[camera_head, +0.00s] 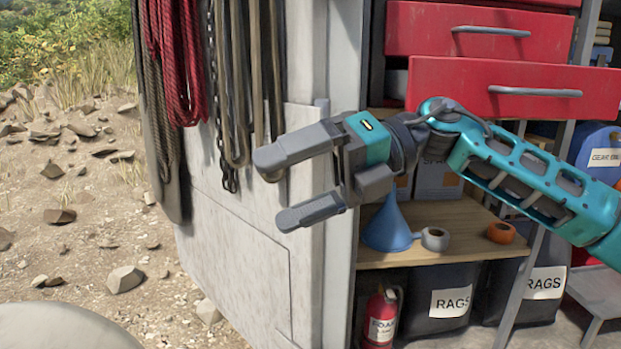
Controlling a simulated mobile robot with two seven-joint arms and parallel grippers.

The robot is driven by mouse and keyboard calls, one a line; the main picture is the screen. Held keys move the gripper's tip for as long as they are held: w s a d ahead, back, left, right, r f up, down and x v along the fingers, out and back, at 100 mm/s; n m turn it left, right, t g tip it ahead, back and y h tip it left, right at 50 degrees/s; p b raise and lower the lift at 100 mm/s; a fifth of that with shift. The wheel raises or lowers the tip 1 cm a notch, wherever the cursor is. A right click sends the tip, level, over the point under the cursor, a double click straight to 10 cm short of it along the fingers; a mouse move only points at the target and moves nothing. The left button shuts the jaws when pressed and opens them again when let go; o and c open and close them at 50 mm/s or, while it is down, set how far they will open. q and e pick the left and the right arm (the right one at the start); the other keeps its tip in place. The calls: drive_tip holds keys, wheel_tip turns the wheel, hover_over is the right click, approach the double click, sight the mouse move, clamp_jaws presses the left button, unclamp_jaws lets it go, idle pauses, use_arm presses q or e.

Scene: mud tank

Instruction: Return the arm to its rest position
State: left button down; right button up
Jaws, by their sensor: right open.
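My right arm comes in from the right in the head view, with teal links. Its gripper (283,185) is grey and teal and points left. The two fingers are spread apart with nothing between them. It hangs in front of the white cabinet door (240,240) and the edge of the shelving. My left gripper is not in view.
Red drawers (480,30) stand partly pulled out above the arm. A wooden shelf (470,240) below it holds a blue funnel (389,228) and tape rolls. Ropes (178,60) and chains hang on the door. Rocky ground lies open at left.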

drive_tip(key=w+d+f+m+t+h, duration=0.1)
drive_tip(key=w+d+f+m+t, duration=0.25)
drive_tip(key=f+m+t, duration=1.05)
drive_tip(key=w+d+f+m+t+h, duration=0.15)
drive_tip(key=d+f+m+t, duration=0.25)
drive_tip(key=f+m+t, duration=0.95)
drive_tip(key=s+d+f+m+g+h, duration=0.4)
drive_tip(key=s+d+f+m+g, duration=0.2)
drive_tip(key=f, duration=0.4)
drive_tip(key=s+d+f+m+g+h, duration=0.5)
drive_tip(key=s+f+m, duration=0.3)
drive_tip(key=s+f, duration=0.2)
drive_tip(key=shift+s+d+f+g, duration=0.4)
drive_tip(key=shift+s+d+g, duration=0.15)
drive_tip(key=shift+s+d, duration=0.05)
